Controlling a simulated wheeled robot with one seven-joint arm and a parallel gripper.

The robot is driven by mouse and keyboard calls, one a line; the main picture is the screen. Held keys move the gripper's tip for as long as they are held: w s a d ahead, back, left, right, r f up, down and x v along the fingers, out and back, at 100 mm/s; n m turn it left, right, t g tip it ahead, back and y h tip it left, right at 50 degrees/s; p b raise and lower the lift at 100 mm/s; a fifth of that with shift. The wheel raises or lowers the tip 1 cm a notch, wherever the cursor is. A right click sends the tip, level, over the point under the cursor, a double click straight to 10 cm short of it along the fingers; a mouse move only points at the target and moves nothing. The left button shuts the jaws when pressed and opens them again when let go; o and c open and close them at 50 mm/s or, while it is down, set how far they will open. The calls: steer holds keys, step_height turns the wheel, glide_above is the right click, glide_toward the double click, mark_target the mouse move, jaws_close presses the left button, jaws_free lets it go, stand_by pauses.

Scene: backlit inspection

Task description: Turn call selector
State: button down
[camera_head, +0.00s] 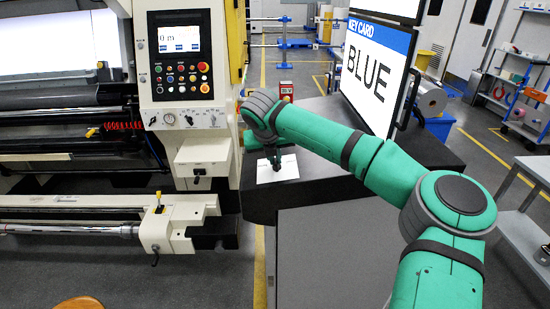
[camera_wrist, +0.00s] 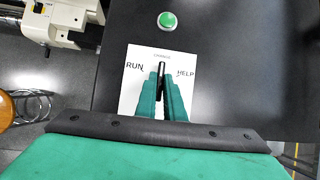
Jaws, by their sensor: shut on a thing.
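The call selector is a dark knob (camera_wrist: 161,70) on a white plate (camera_wrist: 133,88) marked "RUN" at left and "HELP" at right, with a small label at the top too fine to read surely. My gripper (camera_wrist: 161,78) has its green fingers closed around the knob, which points up towards the small top label. In the head view my gripper (camera_head: 274,163) reaches down over the white plate (camera_head: 287,168) on the dark console top, and the knob is hidden there.
A green round button (camera_wrist: 167,21) sits on the console (camera_wrist: 240,60) beyond the plate. A "KEY CARD BLUE" sign (camera_head: 375,70) stands behind my arm. A red box (camera_head: 286,89) is at the console's far edge. A machine control panel (camera_head: 181,57) stands to the left.

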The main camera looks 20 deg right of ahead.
steer(key=shift+r, duration=0.1)
stand_by(0.3)
steer(key=c, duration=1.9)
jaws_free()
steer(key=shift+o, duration=0.2)
steer(key=v, duration=1)
steer(key=shift+s+r, duration=0.15)
steer(key=shift+r, duration=0.15)
steer(key=shift+a+f, duration=0.1)
steer(key=shift+a, duration=0.1)
